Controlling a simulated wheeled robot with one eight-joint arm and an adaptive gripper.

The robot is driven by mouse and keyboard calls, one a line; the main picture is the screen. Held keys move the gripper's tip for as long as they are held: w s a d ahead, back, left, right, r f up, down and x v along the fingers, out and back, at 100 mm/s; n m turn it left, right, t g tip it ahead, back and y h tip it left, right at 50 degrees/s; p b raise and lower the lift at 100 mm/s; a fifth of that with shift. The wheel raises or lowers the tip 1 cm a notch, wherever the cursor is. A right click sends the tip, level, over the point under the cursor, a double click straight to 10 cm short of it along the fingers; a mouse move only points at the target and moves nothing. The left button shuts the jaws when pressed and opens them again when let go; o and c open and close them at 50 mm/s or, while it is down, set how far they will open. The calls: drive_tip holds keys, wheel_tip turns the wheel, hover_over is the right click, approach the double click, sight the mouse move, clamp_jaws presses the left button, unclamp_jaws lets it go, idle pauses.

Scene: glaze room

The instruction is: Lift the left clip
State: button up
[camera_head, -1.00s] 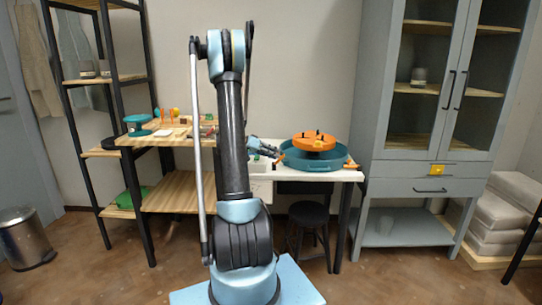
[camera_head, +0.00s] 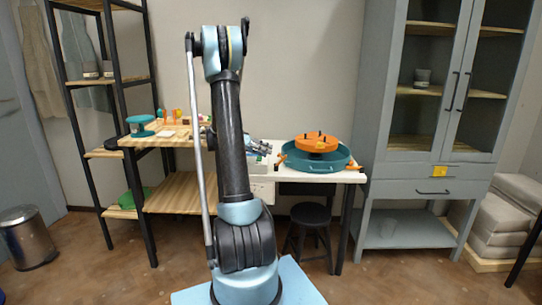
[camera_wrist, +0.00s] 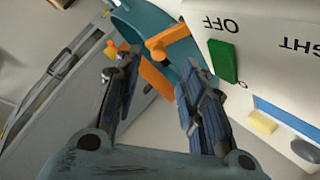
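The left clip (camera_head: 281,159) is a small orange piece on the left rim of the teal basin (camera_head: 320,168), which sits on the white table. A similar orange clip is on the right rim (camera_head: 350,164). My gripper (camera_head: 265,149) is just left of the left clip, partly hidden behind my arm. In the wrist view my gripper (camera_wrist: 157,88) is open, its blue-grey fingers spread. Orange parts (camera_wrist: 168,41) show at the teal rim (camera_wrist: 132,18) and between the fingers (camera_wrist: 153,77) in the picture. I cannot tell whether either finger touches them.
A white panel (camera_wrist: 255,60) marked OFF, with a green switch (camera_wrist: 223,61), lies close to the right finger in the wrist view. An orange disc (camera_head: 317,143) with pegs stands in the basin. A black stool (camera_head: 310,215) stands below the table. A grey cabinet (camera_head: 425,187) is right.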

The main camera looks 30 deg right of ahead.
drive_tip(key=v, duration=0.6)
drive_tip(key=shift+w, duration=0.1)
